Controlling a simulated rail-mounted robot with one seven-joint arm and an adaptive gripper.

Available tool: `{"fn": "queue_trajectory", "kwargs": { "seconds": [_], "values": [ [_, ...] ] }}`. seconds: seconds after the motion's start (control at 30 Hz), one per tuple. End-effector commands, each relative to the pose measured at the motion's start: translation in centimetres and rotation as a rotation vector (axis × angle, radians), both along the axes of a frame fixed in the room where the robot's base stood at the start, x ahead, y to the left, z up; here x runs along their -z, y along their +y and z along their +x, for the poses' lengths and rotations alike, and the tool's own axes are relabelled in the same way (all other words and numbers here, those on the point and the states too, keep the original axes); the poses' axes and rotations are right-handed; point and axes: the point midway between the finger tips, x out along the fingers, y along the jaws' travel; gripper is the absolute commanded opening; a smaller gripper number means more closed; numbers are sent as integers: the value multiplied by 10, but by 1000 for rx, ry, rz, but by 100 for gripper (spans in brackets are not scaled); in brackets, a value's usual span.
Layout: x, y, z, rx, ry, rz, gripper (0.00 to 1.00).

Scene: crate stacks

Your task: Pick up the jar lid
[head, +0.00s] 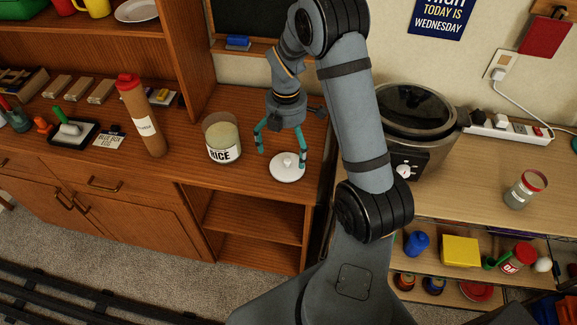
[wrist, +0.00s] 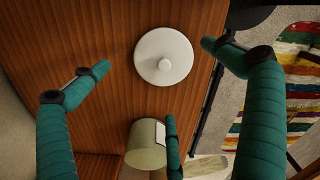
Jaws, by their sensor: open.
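The jar lid (head: 288,174) is a round white disc with a small knob on top. It lies flat on the brown wooden counter, and it also shows near the upper middle of the wrist view (wrist: 150,66). My gripper (head: 281,152) has teal fingers and is open and empty. It points down above the lid, its fingers spread around the lid's outline; whether any finger touches it I cannot tell. The uncovered jar labelled RICE (head: 220,138) stands upright just left of the lid. In the wrist view the jar (wrist: 143,150) is partly behind a finger.
A tall brown bottle with a red cap (head: 141,118) stands left of the jar. The counter's right edge is close to the lid. A cooker (head: 408,115) and a small red-lidded jar (head: 524,192) stand on the lighter table at right.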

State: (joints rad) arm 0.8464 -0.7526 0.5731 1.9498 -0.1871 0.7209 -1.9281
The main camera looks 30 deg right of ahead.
Motion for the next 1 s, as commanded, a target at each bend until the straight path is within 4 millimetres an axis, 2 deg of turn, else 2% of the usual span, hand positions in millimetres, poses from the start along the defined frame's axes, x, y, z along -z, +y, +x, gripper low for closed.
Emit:
{"fn": "queue_trajectory", "kwargs": {
  "seconds": [0.17,0.33,0.47,0.73,1.0],
  "values": [
    [14,1,-3,2,3,1,100],
    [40,4,-7,2,3,1,100],
    [53,4,-7,1,1,0,100],
    [56,3,-5,3,-3,0,99],
    [56,3,-5,2,-2,0,84]
  ]
}}
